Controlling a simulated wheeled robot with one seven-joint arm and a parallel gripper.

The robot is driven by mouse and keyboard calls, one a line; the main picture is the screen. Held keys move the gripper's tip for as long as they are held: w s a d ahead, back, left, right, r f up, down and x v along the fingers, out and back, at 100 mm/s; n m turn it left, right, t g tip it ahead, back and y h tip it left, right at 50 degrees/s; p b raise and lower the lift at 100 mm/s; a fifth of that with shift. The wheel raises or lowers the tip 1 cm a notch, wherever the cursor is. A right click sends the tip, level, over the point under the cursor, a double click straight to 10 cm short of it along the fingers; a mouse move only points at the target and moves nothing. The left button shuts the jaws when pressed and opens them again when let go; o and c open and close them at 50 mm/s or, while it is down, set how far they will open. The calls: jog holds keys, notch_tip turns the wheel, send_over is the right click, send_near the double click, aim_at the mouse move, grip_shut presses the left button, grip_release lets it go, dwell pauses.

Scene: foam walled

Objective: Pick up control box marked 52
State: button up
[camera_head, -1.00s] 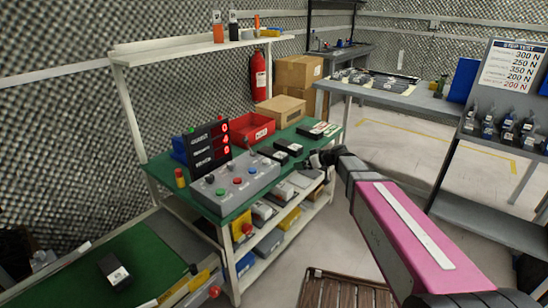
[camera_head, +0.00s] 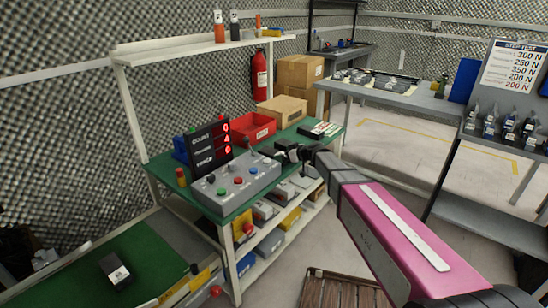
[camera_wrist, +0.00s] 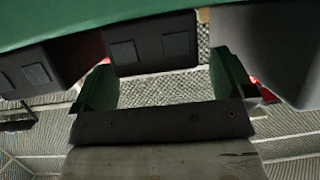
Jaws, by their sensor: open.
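Black control boxes stand on the green bench (camera_head: 236,217), one of them (camera_head: 285,144) beside my gripper (camera_head: 303,153). I cannot read the number 52 on any of them. In the wrist view my gripper (camera_wrist: 162,66) is open, with green finger pads apart and nothing held. A dark box (camera_wrist: 152,46) is in front of the gap between the pads. Another dark box (camera_wrist: 25,66) is to the left, and a large dark box (camera_wrist: 268,48) is close by the right pad. In the head view my gripper partly covers the boxes.
A grey button panel (camera_head: 238,182) and a red number display (camera_head: 209,145) stand on the bench's near side. A red bin (camera_head: 252,127) and cardboard boxes (camera_head: 282,110) are behind. A shelf (camera_head: 190,48) runs above.

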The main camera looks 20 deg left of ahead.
jog(key=x, duration=0.3)
jog(key=c, duration=1.2)
jog(key=shift+r, duration=0.1)
